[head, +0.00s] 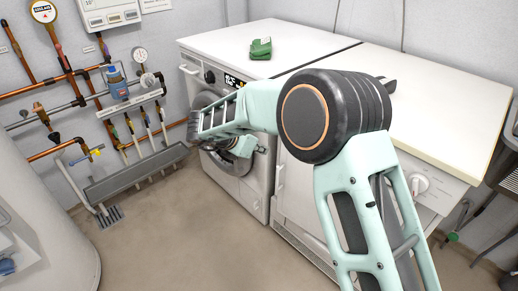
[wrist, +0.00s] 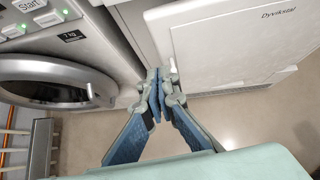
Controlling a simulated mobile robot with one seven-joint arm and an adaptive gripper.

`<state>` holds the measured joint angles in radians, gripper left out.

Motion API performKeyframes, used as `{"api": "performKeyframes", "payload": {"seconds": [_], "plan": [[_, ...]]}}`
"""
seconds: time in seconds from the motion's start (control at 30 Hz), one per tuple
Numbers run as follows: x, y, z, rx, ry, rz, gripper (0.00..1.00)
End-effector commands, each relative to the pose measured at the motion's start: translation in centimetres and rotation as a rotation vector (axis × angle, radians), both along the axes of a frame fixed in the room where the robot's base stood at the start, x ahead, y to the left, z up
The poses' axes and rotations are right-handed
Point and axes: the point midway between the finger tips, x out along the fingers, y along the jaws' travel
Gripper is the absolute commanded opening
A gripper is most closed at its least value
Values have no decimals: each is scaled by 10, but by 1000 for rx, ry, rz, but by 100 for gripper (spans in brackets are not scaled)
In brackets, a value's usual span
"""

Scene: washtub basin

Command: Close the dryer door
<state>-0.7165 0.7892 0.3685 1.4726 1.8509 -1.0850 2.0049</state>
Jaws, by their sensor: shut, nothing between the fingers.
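A white front-loading machine with a round silver-rimmed door (wrist: 100,82) stands at the left of the wrist view; I take it as the dryer. In the head view the machine (head: 263,190) stands at the back, its door (head: 225,180) partly hidden by my arm. The door sits at or close to the front panel; I cannot tell whether it is latched or slightly ajar. My gripper (wrist: 160,88) is shut and empty, with blue finger pads together. In the wrist view its fingertips are right of the door, near the gap between the two machines.
A second white appliance (wrist: 230,50) marked "Dyvikstal" stands right of the first. A green cloth-like item (head: 261,48) lies on the left machine's top. Pipes and a grey trough (head: 135,172) line the left wall. Open floor (head: 190,235) lies in front.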

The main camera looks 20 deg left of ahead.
Motion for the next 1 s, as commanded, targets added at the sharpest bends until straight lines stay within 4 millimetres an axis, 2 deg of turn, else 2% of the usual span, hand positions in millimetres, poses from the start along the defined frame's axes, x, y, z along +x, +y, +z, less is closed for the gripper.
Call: {"api": "performKeyframes", "payload": {"seconds": [0.03, 0.23, 0.4, 0.5, 1.0], "plan": [[8, -4, -12, -2, 2, -4, 0], [38, -12, -40, -1, 0, -3, 0], [62, -19, -37, 2, 0, -4, 0], [70, -21, -36, 1, 0, -2, 0], [79, -23, -34, -1, 0, -2, 0]]}}
